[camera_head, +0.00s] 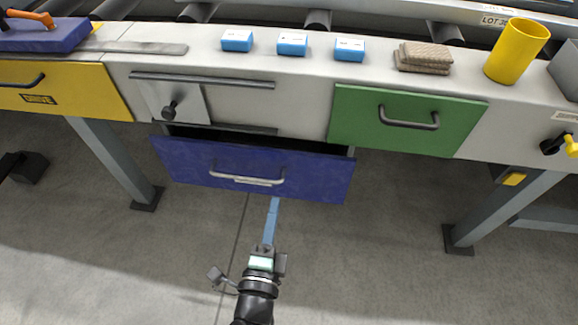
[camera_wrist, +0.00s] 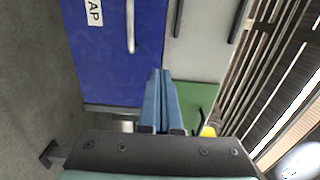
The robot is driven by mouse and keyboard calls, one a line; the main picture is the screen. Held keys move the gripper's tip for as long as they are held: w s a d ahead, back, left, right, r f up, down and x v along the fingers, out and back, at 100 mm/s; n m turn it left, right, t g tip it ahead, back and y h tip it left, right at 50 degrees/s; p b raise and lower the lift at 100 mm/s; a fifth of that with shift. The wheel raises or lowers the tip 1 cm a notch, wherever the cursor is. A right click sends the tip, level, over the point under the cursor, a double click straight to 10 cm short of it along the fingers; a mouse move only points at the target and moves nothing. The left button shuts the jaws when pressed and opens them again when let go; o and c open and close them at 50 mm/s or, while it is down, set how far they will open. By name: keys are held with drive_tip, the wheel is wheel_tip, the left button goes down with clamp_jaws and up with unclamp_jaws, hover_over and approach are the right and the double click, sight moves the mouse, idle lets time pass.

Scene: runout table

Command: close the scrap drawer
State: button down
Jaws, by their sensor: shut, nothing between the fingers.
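The scrap drawer (camera_head: 215,163) has a blue front with a silver bar handle (camera_head: 247,180) and stands pulled out below the table's grey front. A dark gap shows above its front. In the wrist view the blue drawer front (camera_wrist: 112,70) fills the upper left, with part of a label ending in "AP" and the handle (camera_wrist: 130,25) at the top. My gripper (camera_head: 275,200) is shut and empty, its blue fingers pointing at the lower edge of the drawer front, right of the handle. The fingers (camera_wrist: 160,75) also show in the wrist view. I cannot tell whether they touch the drawer.
A green drawer (camera_head: 390,135) and a yellow drawer (camera_head: 60,92) flank it, both flush. Blue boxes (camera_head: 292,44), a brown cloth stack (camera_head: 424,57) and a yellow cup (camera_head: 517,50) stand on the table (camera_head: 205,62). Table legs (camera_head: 110,160) stand either side; the floor between is clear.

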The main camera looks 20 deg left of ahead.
sight(285, 156)
drive_tip(key=x, duration=1.1)
drive_tip(key=shift+f+b, duration=0.1)
drive_tip(key=shift+b, duration=0.25)
drive_tip(key=shift+w, duration=0.15)
drive_tip(key=shift+x, duration=1.15)
